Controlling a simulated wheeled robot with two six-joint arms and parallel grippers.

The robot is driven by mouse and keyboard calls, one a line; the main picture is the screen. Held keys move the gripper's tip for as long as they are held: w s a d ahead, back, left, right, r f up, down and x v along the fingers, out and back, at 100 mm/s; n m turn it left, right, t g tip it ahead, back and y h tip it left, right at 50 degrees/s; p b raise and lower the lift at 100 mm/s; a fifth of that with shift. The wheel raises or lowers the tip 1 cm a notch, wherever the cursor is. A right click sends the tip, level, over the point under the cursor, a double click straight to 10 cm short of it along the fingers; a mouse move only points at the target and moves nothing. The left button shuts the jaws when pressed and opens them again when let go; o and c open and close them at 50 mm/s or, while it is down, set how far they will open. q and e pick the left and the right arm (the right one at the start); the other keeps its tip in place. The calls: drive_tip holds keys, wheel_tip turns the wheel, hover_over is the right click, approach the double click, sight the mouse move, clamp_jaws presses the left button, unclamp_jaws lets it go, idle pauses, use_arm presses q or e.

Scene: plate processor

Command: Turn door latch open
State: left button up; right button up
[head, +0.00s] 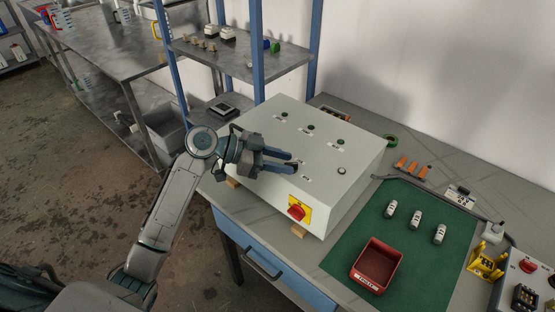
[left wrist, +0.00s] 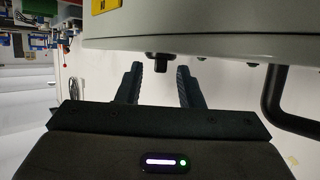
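A pale grey control box (head: 350,165) stands on the workbench, with several small buttons or lamps on its top panel and a red rotary switch (head: 297,211) on a yellow plate at its front. My left gripper (head: 292,161) is over the panel's left part, its fingers pointing right. In the left wrist view the left gripper (left wrist: 159,84) is open and empty. A small dark latch knob (left wrist: 160,61) sticks out from the box's pale face, ahead of the gap between the fingertips. In the head view the fingers largely hide this knob. My right gripper is not in view.
A green mat (head: 425,250) to the right holds a red bin (head: 377,266) and several small white parts. A blue drawer (head: 270,265) is below the bench edge. Blue shelf posts (head: 257,50) rise behind the box. A dark curved bar (left wrist: 277,100) shows in the left wrist view.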

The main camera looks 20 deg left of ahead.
use_arm(q)
drive_tip(key=shift+s+a, duration=0.15)
drive_tip(key=shift+a, duration=0.25)
drive_tip(key=b+v, duration=0.3)
drive_tip(key=v, duration=0.7)
drive_tip(key=shift+r, duration=0.2)
drive_tip(key=shift+d, duration=0.1)
